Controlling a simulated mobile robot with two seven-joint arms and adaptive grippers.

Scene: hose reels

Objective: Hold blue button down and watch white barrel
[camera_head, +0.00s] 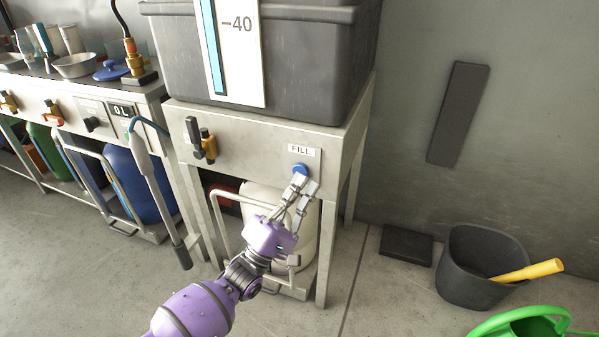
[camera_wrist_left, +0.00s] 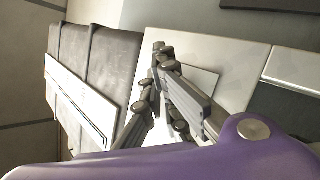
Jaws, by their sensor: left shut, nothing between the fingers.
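The blue button (camera_head: 300,169) sits on the front panel of the grey bench (camera_head: 240,143), just under the FILL label (camera_head: 301,150). My left gripper (camera_head: 304,182) is shut and empty, with its fingertips at the button's lower edge. They look to be touching it, but the exact contact is hidden. In the left wrist view the shut fingers (camera_wrist_left: 163,52) point at the pale panel and the button is hidden. The white barrel (camera_head: 258,198) stands under the bench, partly covered by my gripper. My right gripper is out of view.
A dark tank (camera_head: 310,55) with a -40 gauge strip (camera_head: 240,60) rests on the bench. A black bucket (camera_head: 470,265) and green watering can (camera_head: 525,322) stand on the floor at right. A hose nozzle (camera_head: 160,190) hangs at left.

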